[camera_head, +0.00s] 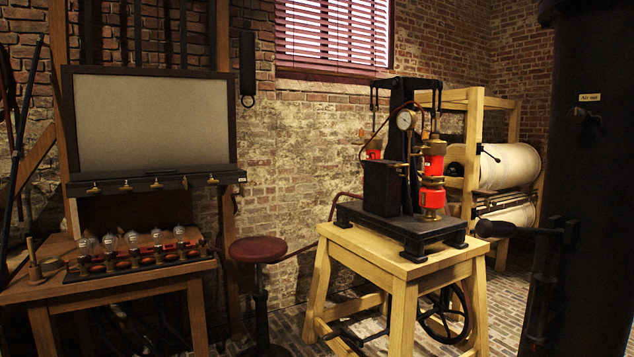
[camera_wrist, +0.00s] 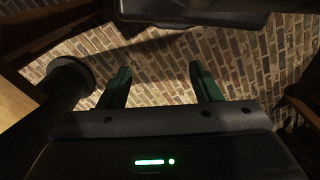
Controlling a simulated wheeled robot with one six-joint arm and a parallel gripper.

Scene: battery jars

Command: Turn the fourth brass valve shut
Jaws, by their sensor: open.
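Several small brass valves sit in a row along the dark rail under the pale framed panel (camera_head: 155,122) in the head view. From the left they are the first (camera_head: 94,188), the second (camera_head: 126,186), the third (camera_head: 156,183) and the fourth (camera_head: 212,179), which sits near the rail's right end. The handles are too small to tell how each is turned. My gripper (camera_wrist: 159,70) is open and empty in the wrist view, with its two green fingers apart above the brick floor. No valve shows in the wrist view.
A wooden bench (camera_head: 115,278) with glass jars stands below the rail. A red-topped stool (camera_head: 257,250) stands to its right. A wooden stand (camera_head: 405,262) bears a black and red press. A dark column (camera_head: 590,200) with an "Air out" label fills the right edge.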

